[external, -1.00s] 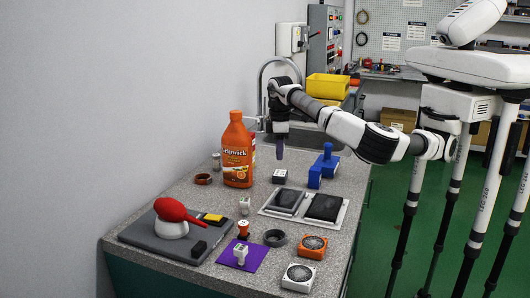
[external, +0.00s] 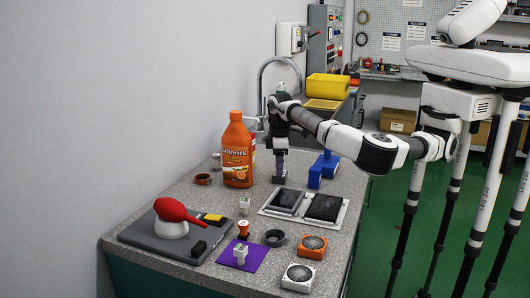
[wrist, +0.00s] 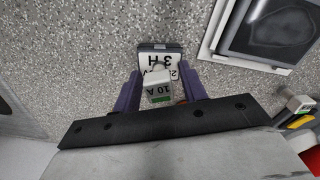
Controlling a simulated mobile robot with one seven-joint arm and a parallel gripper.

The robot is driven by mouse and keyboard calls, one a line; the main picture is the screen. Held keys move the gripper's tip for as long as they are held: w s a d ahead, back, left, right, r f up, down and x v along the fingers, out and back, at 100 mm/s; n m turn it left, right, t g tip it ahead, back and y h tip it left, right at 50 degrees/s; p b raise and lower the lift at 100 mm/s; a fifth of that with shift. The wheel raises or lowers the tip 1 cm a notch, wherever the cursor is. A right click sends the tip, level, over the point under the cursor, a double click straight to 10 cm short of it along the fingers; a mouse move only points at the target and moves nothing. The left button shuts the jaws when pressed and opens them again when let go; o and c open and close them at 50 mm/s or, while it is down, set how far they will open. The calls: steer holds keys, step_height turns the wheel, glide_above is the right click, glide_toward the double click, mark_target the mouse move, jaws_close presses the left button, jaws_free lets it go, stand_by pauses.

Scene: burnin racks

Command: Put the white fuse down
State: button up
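The white fuse (wrist: 158,91), marked 10 A with a green patch, sits between the purple fingers of my gripper (wrist: 160,90) in the wrist view. My gripper appears shut on it. In the external view my gripper (external: 279,172) points straight down and is low over the counter, and its finger hides the fuse. A dark block with a white top marked 3 H (wrist: 160,60) lies directly beyond the fuse in the wrist view. It also shows below my gripper in the external view (external: 279,181). I cannot tell whether the fuse touches the block.
A tray with two dark pads (external: 261,211) is to the right and front. An orange bottle (external: 237,150) stands left. Similar small white pieces stand on the counter (external: 244,205) and purple mat (external: 240,254).

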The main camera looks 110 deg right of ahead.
step_height(320, 180, up, 12)
steer(key=b, duration=0.1)
steer(key=shift+r, duration=0.2)
stand_by(0.4)
